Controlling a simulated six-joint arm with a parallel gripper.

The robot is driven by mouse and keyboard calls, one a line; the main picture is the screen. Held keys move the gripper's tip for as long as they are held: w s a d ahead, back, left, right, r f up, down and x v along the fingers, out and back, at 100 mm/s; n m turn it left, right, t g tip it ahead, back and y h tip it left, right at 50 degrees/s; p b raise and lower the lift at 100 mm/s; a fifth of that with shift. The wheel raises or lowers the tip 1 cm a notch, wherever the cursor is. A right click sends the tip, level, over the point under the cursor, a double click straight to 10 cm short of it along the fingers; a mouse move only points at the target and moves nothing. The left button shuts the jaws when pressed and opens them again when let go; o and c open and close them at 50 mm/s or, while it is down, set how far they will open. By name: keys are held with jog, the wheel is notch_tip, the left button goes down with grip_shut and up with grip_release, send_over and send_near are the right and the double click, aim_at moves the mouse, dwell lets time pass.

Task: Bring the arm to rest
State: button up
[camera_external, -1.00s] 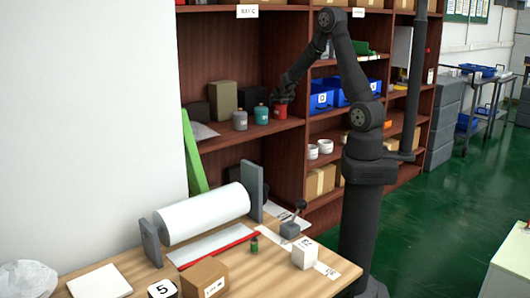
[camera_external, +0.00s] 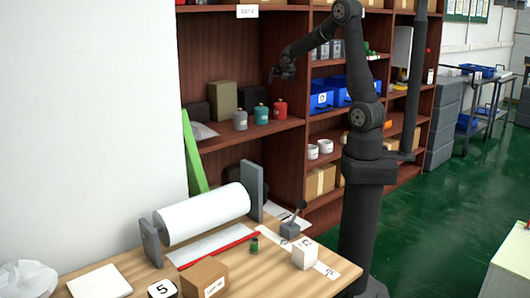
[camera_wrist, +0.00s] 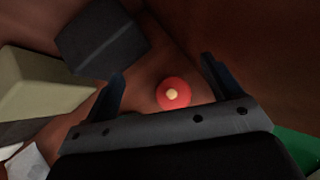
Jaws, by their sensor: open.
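My gripper (camera_external: 284,72) is above the shelf in the external view, open and empty. It is over the red bottle (camera_external: 280,108) and apart from it. In the wrist view, my gripper (camera_wrist: 163,88) has its two fingers spread, and the red bottle (camera_wrist: 173,94) with its pale round top shows between and beyond them. My arm reaches from its column at the right, bent at the elbow, toward the shelf.
A teal bottle (camera_external: 261,114) and a grey bottle (camera_external: 240,120) stand left of the red one. An olive box (camera_external: 223,98) and dark boxes stand behind. Shelf uprights and boards are close around my gripper. The workbench (camera_external: 120,265) is below.

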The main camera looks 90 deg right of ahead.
jog(key=shift+w+a+r, duration=0.15)
jog(key=shift+w+r, duration=0.05)
jog(key=shift+r, duration=1.05)
jog(key=shift+w+a+r, duration=0.1)
jog(key=shift+w+r, duration=0.1)
jog(key=shift+r, duration=1.05)
jog(key=o, duration=0.4)
jog(key=shift+c, duration=0.2)
